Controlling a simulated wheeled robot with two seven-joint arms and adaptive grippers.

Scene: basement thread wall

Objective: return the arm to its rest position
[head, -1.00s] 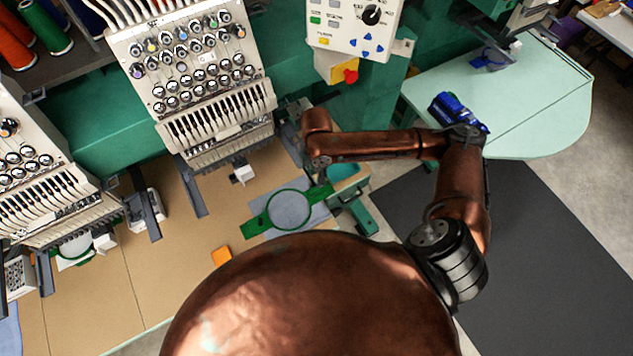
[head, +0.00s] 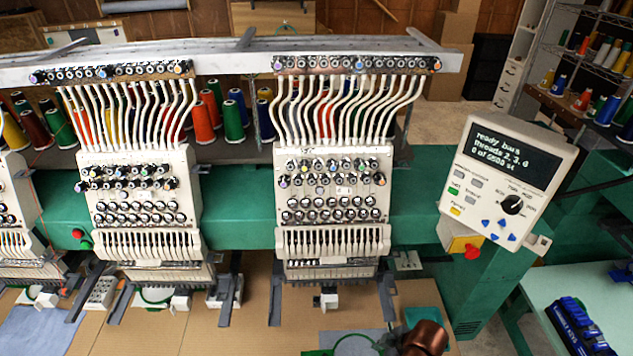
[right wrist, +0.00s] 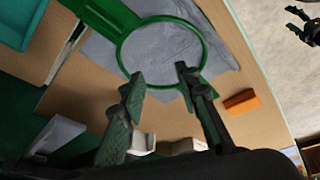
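My right gripper (right wrist: 160,75) is open and empty in the right wrist view, its two dark fingers apart. It is over a green hoop (right wrist: 120,55) with grey cloth inside, which lies on the tan table. I cannot tell the height between them. In the head view a copper link of my right arm (head: 425,338) shows at the bottom edge; the right gripper is not visible there. A dark claw at the right wrist view's upper right corner looks like my left gripper (right wrist: 296,19), with its fingers apart above the floor. The head view does not show it.
Embroidery heads (head: 335,200) with thread tubes stand along the green machine. A control panel (head: 508,180) with a lit screen hangs at right, above a pale green table (head: 540,285). An orange block (right wrist: 241,101) lies beside the hoop.

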